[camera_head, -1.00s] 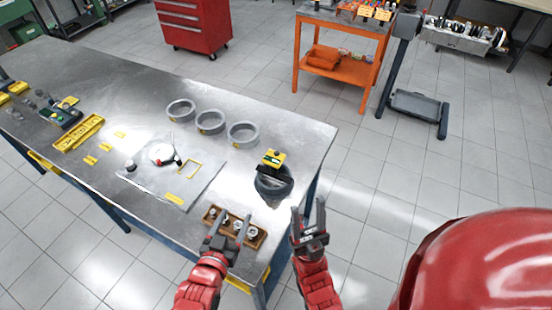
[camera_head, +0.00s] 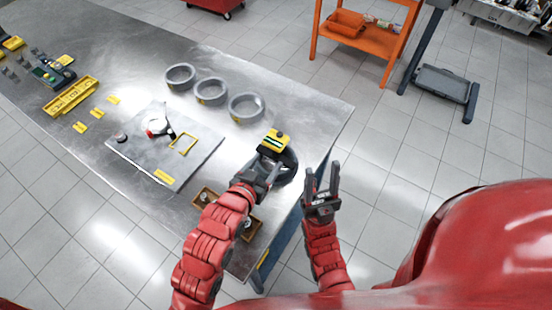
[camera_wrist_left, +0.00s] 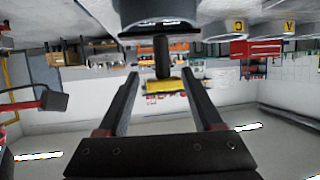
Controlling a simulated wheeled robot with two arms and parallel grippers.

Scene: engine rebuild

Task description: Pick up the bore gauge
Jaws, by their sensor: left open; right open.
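The bore gauge (camera_head: 275,142), with a yellow head and a black handle, stands upright at a dark round holder (camera_head: 288,168) near the table's right end. In the left wrist view, the gauge's yellow head (camera_wrist_left: 165,87) and black handle (camera_wrist_left: 162,52) appear between the fingers, with the view upside down. My left gripper (camera_head: 266,172) is open, close in front of the gauge; I cannot tell whether a finger touches it. It also shows in the left wrist view (camera_wrist_left: 160,78). My right gripper (camera_head: 321,174) is open and empty, beyond the table's right edge.
Three grey rings (camera_head: 211,91) stand behind the gauge. A wooden tray (camera_head: 206,196) is partly hidden under my left arm. A grey plate (camera_head: 140,152) with a dial instrument (camera_head: 157,125) lies to the left. An orange cart (camera_head: 352,45) stands beyond the table.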

